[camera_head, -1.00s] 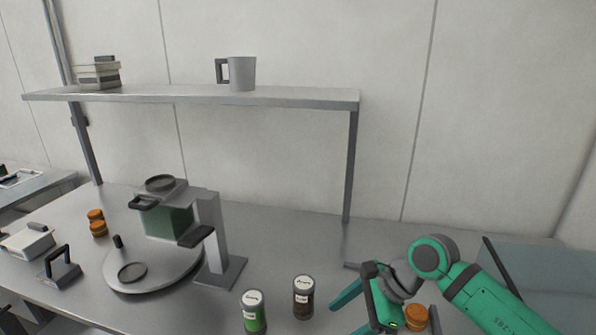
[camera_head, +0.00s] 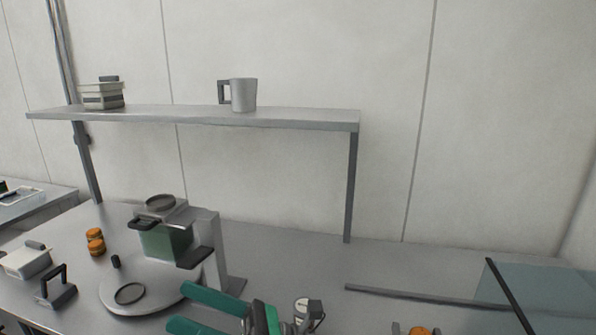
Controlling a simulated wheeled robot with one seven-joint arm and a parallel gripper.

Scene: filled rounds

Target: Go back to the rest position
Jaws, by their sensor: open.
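My gripper (camera_head: 190,309) is at the bottom centre of the head view, its two green fingers pointing left and spread apart. No object shows between the fingers. It is in front of the round grey base of the machine (camera_head: 115,292). Part of my wrist covers the table's front area. The rest of my arm is out of view below.
A machine with a dark green container (camera_head: 166,243) stands left of centre. A shelf (camera_head: 300,119) carries a grey mug (camera_head: 243,95) and stacked boxes (camera_head: 103,96). A glass panel (camera_head: 550,290) is at right.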

